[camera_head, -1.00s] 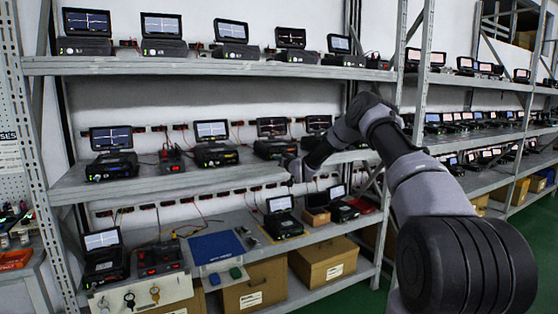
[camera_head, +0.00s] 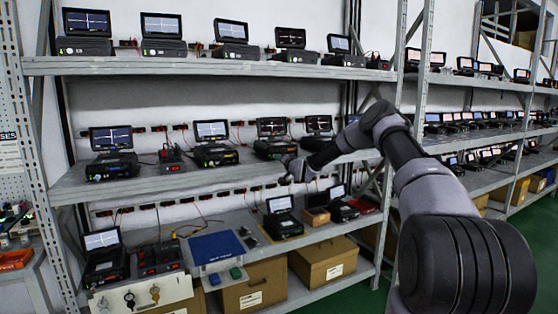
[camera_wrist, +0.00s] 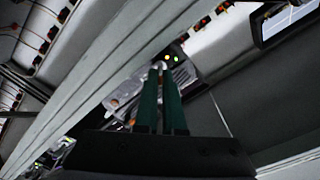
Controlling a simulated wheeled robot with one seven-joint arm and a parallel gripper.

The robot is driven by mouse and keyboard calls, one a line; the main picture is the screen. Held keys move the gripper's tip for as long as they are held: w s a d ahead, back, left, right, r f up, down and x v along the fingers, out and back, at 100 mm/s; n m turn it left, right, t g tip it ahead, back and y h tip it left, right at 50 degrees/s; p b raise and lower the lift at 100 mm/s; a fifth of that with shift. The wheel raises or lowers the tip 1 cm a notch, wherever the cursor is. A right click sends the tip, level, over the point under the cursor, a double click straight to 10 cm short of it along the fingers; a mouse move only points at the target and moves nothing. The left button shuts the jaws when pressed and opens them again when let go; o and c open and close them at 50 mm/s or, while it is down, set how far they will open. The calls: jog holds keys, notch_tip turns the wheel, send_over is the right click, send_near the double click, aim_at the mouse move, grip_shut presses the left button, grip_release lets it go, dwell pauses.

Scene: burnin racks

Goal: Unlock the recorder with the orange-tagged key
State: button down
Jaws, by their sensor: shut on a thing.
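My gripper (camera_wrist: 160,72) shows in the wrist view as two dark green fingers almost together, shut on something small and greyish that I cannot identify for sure. In the head view my gripper (camera_head: 286,180) is small, at the front edge of the middle shelf. Two round-tagged keys hang on a white panel at the lower left, one dark grey (camera_head: 129,299) and one yellowish-orange (camera_head: 155,293). Several recorder-like units with screens stand on the shelves, one (camera_head: 283,222) below my gripper. I cannot tell which is the task's recorder.
The middle shelf (camera_head: 190,182) edge runs close to my gripper. Cardboard boxes (camera_head: 323,262) stand underneath. The green floor at the right is clear.

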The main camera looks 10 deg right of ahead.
jog(key=shift+r, duration=0.1)
jog(key=c, duration=1.3)
grip_release()
jog(key=v, duration=1)
jog(key=shift+s, duration=0.35)
jog(key=shift+d, duration=0.1)
